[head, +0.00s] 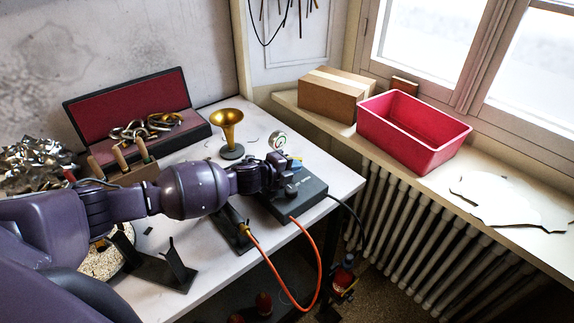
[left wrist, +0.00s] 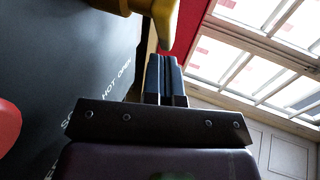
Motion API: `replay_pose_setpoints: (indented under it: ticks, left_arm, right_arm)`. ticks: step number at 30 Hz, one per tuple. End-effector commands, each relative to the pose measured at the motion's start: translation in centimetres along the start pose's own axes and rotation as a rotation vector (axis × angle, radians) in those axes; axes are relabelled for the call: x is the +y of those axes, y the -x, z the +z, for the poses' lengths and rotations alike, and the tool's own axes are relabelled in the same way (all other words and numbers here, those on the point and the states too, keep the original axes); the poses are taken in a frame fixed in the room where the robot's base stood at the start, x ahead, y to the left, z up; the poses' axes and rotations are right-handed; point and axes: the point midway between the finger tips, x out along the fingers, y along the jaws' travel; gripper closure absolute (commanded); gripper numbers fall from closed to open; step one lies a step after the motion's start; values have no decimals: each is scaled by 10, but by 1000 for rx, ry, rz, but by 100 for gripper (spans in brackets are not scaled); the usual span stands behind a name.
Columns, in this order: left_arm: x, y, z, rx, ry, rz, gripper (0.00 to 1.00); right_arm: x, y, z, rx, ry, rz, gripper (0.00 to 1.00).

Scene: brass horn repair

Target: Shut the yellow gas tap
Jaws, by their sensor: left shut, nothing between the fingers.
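The yellow tap (left wrist: 163,18) shows large at the top of the left wrist view, partly cut off by the frame. It stands by a dark box face with white lettering that includes "HOT" and "OPEN". In the head view my left gripper (head: 284,172) is over the dark box (head: 303,194) on the white bench and hides most of the tap. In the left wrist view the left fingers (left wrist: 165,62) are shut and empty, with their tips close to the tap's yellow end. I cannot tell whether they touch. My right gripper is not in view.
A brass horn bell (head: 227,120) on a stand and a round gauge (head: 278,140) are close behind my left gripper. An orange hose (head: 316,262) loops off the bench front. A red bin (head: 412,133) and a cardboard box (head: 320,95) stand on the windowsill.

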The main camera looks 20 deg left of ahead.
Motion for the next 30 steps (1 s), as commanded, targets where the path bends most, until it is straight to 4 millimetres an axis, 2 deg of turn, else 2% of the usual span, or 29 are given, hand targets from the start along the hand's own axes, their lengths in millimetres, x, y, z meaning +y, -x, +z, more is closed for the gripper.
replay_pose_setpoints:
  ticks: [12, 19, 30]
  left_arm:
    - [-6, -16, 5, -1, 0, 0, 100]
    - [-7, -22, 10, -136, 43, 0, 100]
    - [-8, -26, 14, -130, 40, 1, 100]
  right_arm:
    - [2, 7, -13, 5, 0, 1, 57]
    - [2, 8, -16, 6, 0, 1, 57]
    - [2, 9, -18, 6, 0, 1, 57]
